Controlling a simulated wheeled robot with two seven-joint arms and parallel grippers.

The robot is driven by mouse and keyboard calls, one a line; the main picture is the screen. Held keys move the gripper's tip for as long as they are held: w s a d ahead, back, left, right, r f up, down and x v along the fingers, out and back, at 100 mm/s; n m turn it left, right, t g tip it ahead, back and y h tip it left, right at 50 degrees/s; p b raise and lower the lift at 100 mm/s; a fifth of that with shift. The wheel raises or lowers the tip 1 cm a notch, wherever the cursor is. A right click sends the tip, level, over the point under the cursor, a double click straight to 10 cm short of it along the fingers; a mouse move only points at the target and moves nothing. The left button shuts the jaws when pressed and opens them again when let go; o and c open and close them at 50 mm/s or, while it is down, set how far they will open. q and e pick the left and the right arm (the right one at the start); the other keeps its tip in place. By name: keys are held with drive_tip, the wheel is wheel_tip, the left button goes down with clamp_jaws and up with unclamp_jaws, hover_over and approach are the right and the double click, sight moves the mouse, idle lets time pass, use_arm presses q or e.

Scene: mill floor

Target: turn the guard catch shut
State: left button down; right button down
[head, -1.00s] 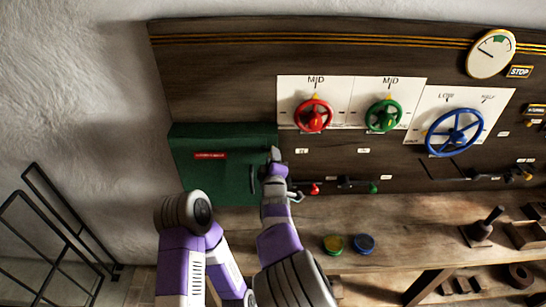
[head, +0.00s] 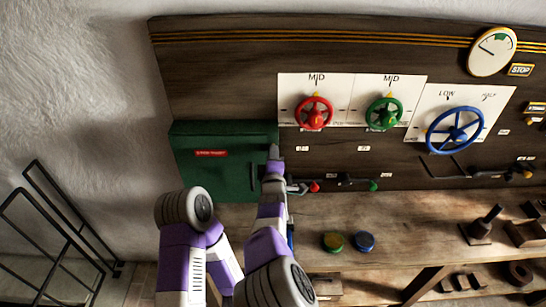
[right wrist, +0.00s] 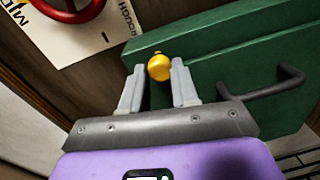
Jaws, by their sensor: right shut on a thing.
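The green guard (head: 212,180), a box-like cover with a red label, is on the left of the dark panel in the head view. The guard also fills the right of the right wrist view (right wrist: 220,70), with its dark bar handle (right wrist: 265,85). The catch is a yellow knob (right wrist: 159,66) at the guard's edge. My right gripper (right wrist: 158,82) is shut on the catch, one grey finger on each side. In the head view my right gripper (head: 273,155) is at the guard's right edge and hides the catch. My left gripper is out of view; only part of that arm shows.
Red (head: 313,113), green (head: 383,114) and blue (head: 455,130) handwheels are on the panel to the right. Small levers sit below them. A black metal frame (head: 50,235) stands at the left.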

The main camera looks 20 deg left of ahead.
drive_tip(key=c, duration=0.8)
unclamp_jaws()
drive_tip(key=shift+c, duration=0.2)
drive_tip(key=v, duration=0.7)
drive_tip(key=shift+s+b, duration=0.3)
drive_tip(key=shift+b, duration=0.15)
